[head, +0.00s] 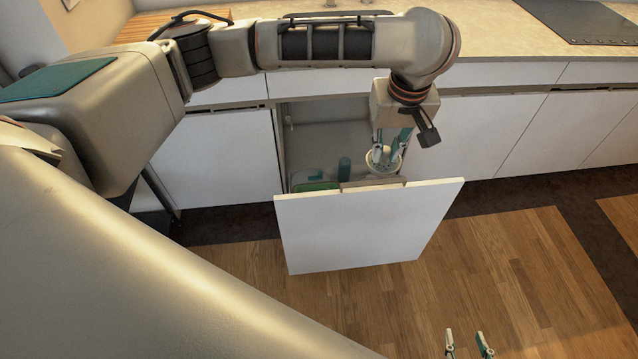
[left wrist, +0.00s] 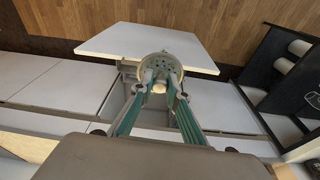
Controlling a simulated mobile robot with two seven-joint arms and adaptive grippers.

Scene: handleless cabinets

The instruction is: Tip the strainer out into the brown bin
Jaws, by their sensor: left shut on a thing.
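My left gripper (head: 386,157) points down over the pulled-out drawer and is shut on the strainer (head: 383,170). The strainer is a small pale round bowl. In the left wrist view the strainer (left wrist: 160,66) sits between the tips of the left gripper (left wrist: 160,82), with its holed bowl showing. Its contents cannot be made out clearly. A brownish edge (head: 373,182) shows behind the drawer front, just below the strainer; it may be the rim of the brown bin, whose inside is hidden. My right gripper (head: 468,345) is open and empty at the bottom edge, over the floor.
The white drawer front (head: 365,228) stands out from the cabinets. A green-rimmed bin (head: 316,186) and a dark teal upright object (head: 344,167) are in the drawer's left part. The counter (head: 490,30) with a black hob (head: 590,18) runs behind. The wooden floor (head: 500,265) in front is clear.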

